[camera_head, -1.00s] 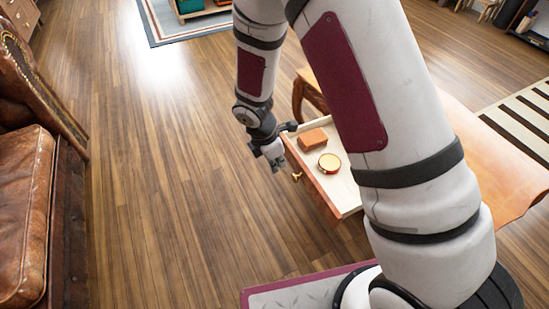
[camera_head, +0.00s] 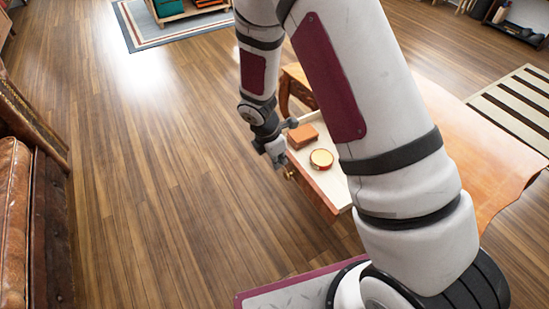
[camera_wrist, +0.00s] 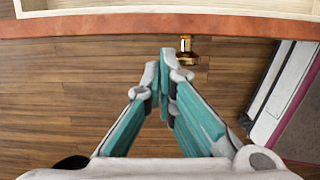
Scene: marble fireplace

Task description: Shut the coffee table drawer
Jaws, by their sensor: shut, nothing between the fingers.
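The coffee table (camera_head: 462,135) has a wooden top, partly hidden behind my arm. Its drawer (camera_head: 312,191) stands open, pulled out toward the left, with a pale inside and a reddish-brown front. A brass knob (camera_head: 290,174) is on the drawer front; it also shows in the wrist view (camera_wrist: 186,46). My gripper (camera_head: 279,160) is shut and empty, just outside the drawer front beside the knob. In the wrist view its fingertips (camera_wrist: 167,58) are together, just left of the knob and close to the drawer's front edge (camera_wrist: 110,24). I cannot tell whether they touch it.
A brown box (camera_head: 302,136) and a round gold-coloured tin (camera_head: 321,159) lie in the drawer. A brown leather sofa (camera_head: 15,200) stands at the left. The wooden floor (camera_head: 170,190) between is clear. A striped rug (camera_head: 515,105) lies at the right.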

